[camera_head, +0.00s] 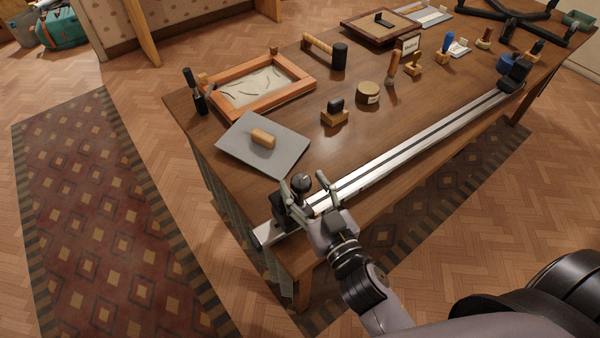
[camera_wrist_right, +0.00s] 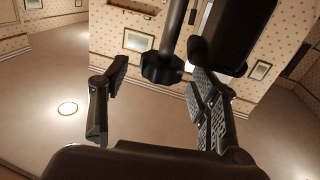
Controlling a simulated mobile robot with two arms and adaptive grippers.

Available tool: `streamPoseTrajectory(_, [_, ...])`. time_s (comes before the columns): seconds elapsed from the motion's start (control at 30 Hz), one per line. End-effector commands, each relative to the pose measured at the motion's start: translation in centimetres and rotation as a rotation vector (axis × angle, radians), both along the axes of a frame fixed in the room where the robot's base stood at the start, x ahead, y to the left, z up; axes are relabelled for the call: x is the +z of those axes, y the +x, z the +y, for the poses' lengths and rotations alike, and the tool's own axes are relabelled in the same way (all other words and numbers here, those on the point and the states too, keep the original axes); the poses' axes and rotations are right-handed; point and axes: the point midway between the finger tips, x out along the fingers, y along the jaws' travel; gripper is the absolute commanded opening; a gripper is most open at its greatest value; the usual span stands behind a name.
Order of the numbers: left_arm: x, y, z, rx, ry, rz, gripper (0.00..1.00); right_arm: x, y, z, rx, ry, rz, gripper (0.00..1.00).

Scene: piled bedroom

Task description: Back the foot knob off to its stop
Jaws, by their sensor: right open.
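A long silver bar clamp (camera_head: 400,146) lies along the near edge of the wooden table. A black block with a dark round knob (camera_head: 301,182) is at its near left end. My right gripper (camera_head: 304,186) is there, its fingers open on either side of the knob. In the right wrist view the dark, faceted knob (camera_wrist_right: 162,68) on its rod shows between the spread fingers (camera_wrist_right: 158,100), with gaps at both sides. A black block (camera_wrist_right: 232,35) is beside the rod. Another black block (camera_head: 514,76) sits at the bar's far end. My left gripper is not in view.
A grey board (camera_head: 287,152) with a wooden handle lies just behind the knob. A wooden frame (camera_head: 298,72), a mallet (camera_head: 339,54), a round tin (camera_head: 368,92) and several stamps stand farther back. Bare tabletop (camera_head: 310,147) lies between the board and the bar.

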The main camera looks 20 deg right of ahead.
Motion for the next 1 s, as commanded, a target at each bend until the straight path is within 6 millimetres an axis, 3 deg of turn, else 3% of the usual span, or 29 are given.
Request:
streamPoseTrajectory(0.2, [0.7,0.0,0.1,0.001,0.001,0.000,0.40,0.1,2.2,0.4,0.001,-0.001,-0.001,0.56])
streamPoseTrajectory(0.57, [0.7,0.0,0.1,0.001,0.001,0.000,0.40,-0.1,2.5,0.4,0.001,0.000,0.001,0.56])
streamPoseTrajectory(1.0, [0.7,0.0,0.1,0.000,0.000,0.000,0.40,-0.1,2.5,0.4,0.001,0.000,0.000,0.27])
